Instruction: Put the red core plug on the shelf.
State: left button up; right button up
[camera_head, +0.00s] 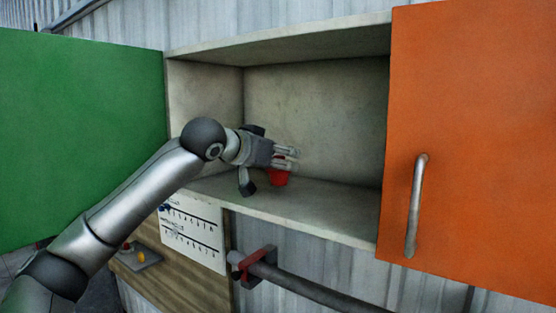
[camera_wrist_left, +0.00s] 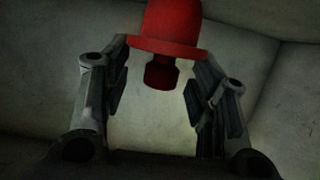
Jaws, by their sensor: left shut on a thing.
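The red core plug (camera_head: 278,177) is inside the open cabinet, above or at the shelf board (camera_head: 315,209). I cannot tell whether it touches the board. My left gripper (camera_head: 284,161) reaches into the cabinet from the left and is shut on the plug, partly covering it. In the left wrist view, the plug (camera_wrist_left: 172,24) shows a wide rounded part, a flange and a narrower dark red stem, between the two fingers. The top of the plug is cut off there. My right gripper is not in view.
A green door (camera_head: 80,130) stands at the left of the cabinet, and an orange door (camera_head: 475,130) with a metal handle (camera_head: 416,205) at the right. The board right of the plug is clear.

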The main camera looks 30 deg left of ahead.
pick_arm(q)
jog(key=shift+f+p, duration=0.35)
jog(key=shift+f, duration=0.45)
jog(key=shift+s+a+f, duration=0.1)
jog(key=shift+f, duration=0.25)
jog(key=o, duration=1)
jog(key=shift+c, duration=0.2)
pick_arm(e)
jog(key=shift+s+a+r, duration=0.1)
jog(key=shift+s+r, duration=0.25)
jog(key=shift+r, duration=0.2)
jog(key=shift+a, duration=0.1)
pick_arm(q)
jog(key=shift+r, duration=0.15)
